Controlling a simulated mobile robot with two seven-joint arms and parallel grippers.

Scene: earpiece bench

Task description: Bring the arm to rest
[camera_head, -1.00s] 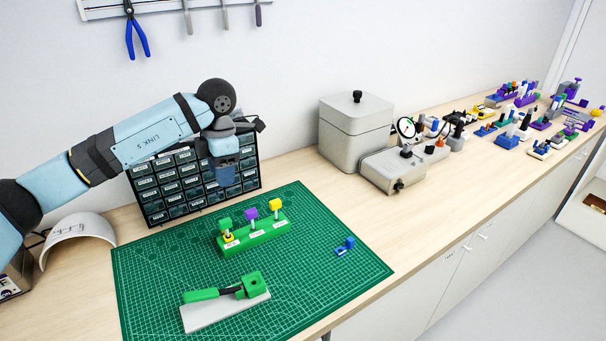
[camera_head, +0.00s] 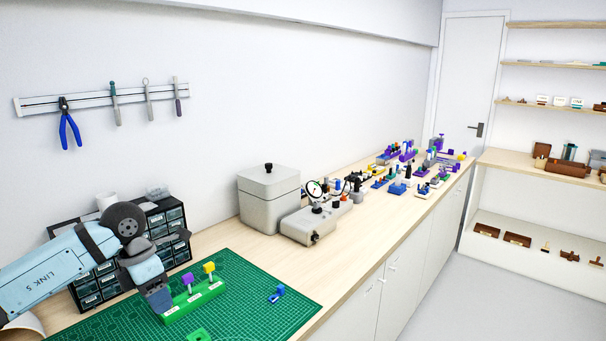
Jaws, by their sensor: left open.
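My left arm, pale blue with grey joints, comes in from the left edge in the head view. My left gripper (camera_head: 158,300) points down, open, in front of the left end of the green block (camera_head: 196,299). It hides that end, so I cannot tell whether it touches anything there. A purple-topped peg (camera_head: 188,279) and a yellow-topped peg (camera_head: 209,268) stand upright in the block. The right gripper is not in view.
The green cutting mat (camera_head: 270,315) holds a small blue piece (camera_head: 279,291) and a green part (camera_head: 198,335) cut by the lower edge. A drawer cabinet (camera_head: 172,222) stands behind the arm. A grey box (camera_head: 268,198) and a gauge device (camera_head: 308,227) stand farther right.

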